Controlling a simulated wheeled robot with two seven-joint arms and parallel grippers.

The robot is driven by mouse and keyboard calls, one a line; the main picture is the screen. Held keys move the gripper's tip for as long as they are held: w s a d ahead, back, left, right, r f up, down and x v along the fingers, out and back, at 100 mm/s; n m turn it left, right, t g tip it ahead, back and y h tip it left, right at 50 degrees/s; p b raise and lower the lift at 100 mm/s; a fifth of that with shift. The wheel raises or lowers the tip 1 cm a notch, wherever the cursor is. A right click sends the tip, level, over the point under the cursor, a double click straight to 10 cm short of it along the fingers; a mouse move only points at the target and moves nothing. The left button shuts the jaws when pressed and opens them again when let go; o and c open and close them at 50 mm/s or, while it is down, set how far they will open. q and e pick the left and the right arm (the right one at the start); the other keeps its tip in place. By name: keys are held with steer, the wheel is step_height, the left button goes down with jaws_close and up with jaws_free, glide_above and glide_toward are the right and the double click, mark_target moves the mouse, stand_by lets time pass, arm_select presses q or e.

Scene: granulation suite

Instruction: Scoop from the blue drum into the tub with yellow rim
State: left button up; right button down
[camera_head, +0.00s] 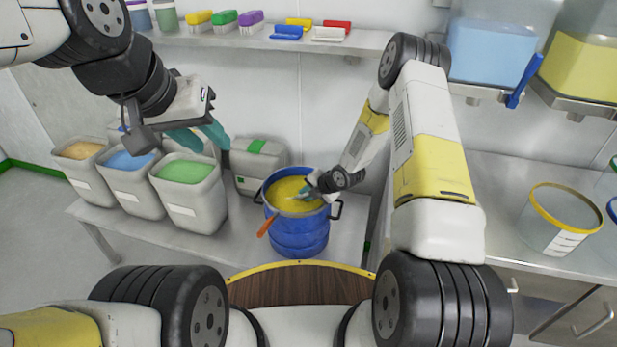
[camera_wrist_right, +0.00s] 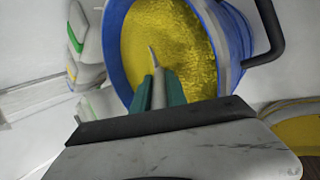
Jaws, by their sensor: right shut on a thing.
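The blue drum (camera_head: 298,240) stands on the low steel bench, filled with yellow granules (camera_head: 287,190). It also shows in the right wrist view (camera_wrist_right: 238,35). My right gripper (camera_head: 308,193) is over the drum's mouth. Its teal fingers are shut on a slim pale grey piece (camera_wrist_right: 158,85) whose tip points at the granules; I cannot tell if this is the scoop. The clear tub with yellow rim (camera_head: 562,220) stands on the right counter and looks empty. My left gripper (camera_head: 200,136) is open above the bins.
Bins of orange (camera_head: 82,165), blue (camera_head: 128,175) and green (camera_head: 187,195) material stand left of the drum. A grey case (camera_head: 258,165) is behind it. A shelf with coloured brushes (camera_head: 290,32) runs above. Hoppers (camera_head: 490,50) hang over the right counter (camera_head: 500,185).

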steer(key=shift+s+d+r, duration=0.1)
steer(key=shift+s+r, duration=0.05)
steer(key=shift+r, duration=0.8)
steer(key=shift+s+d+r, duration=0.1)
steer(key=shift+r, duration=0.85)
steer(key=shift+t+y, duration=0.5)
steer(key=shift+s+d+r, duration=0.15)
steer(key=shift+r, duration=0.9)
steer(key=shift+s+d+r, duration=0.1)
steer(key=shift+s+r, duration=0.05)
steer(key=shift+r, duration=0.85)
steer(key=shift+s+d+r, duration=0.15)
steer(key=shift+r, duration=0.9)
steer(key=shift+s+d+r+t+y, duration=0.25)
steer(key=shift+s+r+t+y, duration=0.15)
steer(key=shift+r, duration=0.25)
steer(key=shift+s+d+r+t+y, duration=0.2)
steer(key=shift+r+t+y, duration=0.1)
steer(key=shift+r+t, duration=0.25)
